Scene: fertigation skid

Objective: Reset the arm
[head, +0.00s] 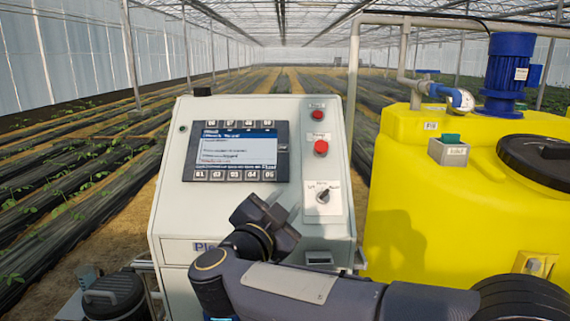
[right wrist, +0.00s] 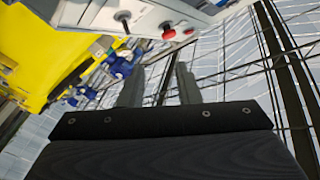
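My right arm comes in from the right across the lower part of the head view. Its dark gripper (head: 268,218) is in front of the lower part of the grey control cabinet (head: 170,222), below the screen and left of the rotary switch. In the right wrist view the two fingers of the right gripper (right wrist: 159,88) stand apart with nothing between them. The picture there is tilted and shows the cabinet's red button (right wrist: 168,32) and black switch (right wrist: 122,16) beyond the fingers. My left gripper is in neither view.
The cabinet has a lit screen (head: 234,150), two red buttons (head: 321,147) and a rotary switch (head: 323,196). A yellow tank (head: 410,215) with a blue motor (head: 507,70) stands to the right. A black-lidded container (head: 113,293) is at lower left. Crop rows lie behind.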

